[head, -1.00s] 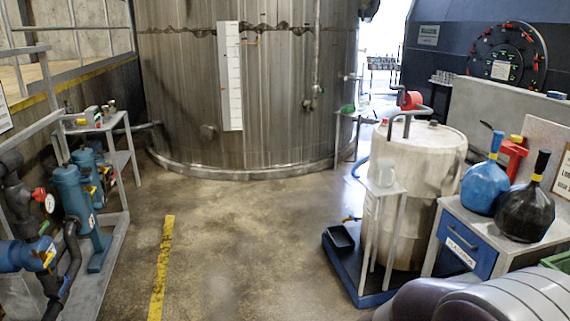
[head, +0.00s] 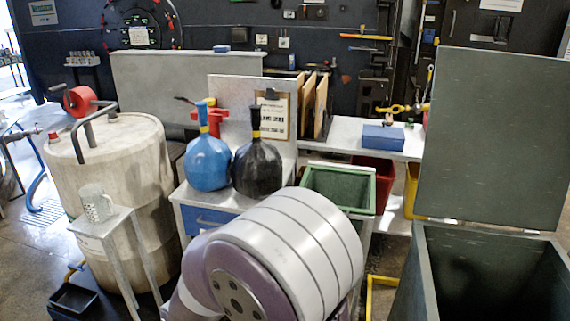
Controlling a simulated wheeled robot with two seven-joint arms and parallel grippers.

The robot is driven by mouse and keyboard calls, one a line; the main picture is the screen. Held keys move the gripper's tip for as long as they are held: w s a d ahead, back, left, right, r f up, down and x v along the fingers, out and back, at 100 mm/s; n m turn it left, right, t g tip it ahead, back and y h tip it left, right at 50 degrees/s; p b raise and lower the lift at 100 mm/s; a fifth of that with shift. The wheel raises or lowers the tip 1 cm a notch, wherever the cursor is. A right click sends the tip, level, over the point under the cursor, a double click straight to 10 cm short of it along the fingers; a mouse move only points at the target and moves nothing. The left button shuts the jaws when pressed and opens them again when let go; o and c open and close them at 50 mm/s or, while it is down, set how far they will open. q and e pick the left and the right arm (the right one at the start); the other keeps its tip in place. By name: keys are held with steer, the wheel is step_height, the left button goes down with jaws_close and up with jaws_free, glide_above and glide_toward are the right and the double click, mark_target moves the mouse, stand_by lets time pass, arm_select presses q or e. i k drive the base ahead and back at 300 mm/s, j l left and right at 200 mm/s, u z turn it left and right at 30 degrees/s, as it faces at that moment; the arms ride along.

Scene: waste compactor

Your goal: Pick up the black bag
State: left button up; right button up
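The black bag (head: 257,168) is a round, shiny sack with a tall tied neck and a yellow band. It stands upright on a grey cabinet top near the middle of the head view. A similar blue bag (head: 208,161) stands close on its left. A grey and purple link of my own arm is in front of the cabinet and hides part of its front, just below the black bag. Neither of my grippers shows in the head view.
A green bin (head: 338,171) is right of the bags. A large dark container (head: 424,275) with its lid (head: 493,135) raised stands at the right. A clipboard (head: 274,116) is behind the black bag.

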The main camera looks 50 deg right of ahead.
mark_target(255, 169)
steer(key=i+l+z, duration=0.2)
steer(key=i+z, duration=0.25)
steer(key=i+l+z, duration=0.1)
steer(key=i+z, duration=0.65)
steer(key=z, duration=0.15)
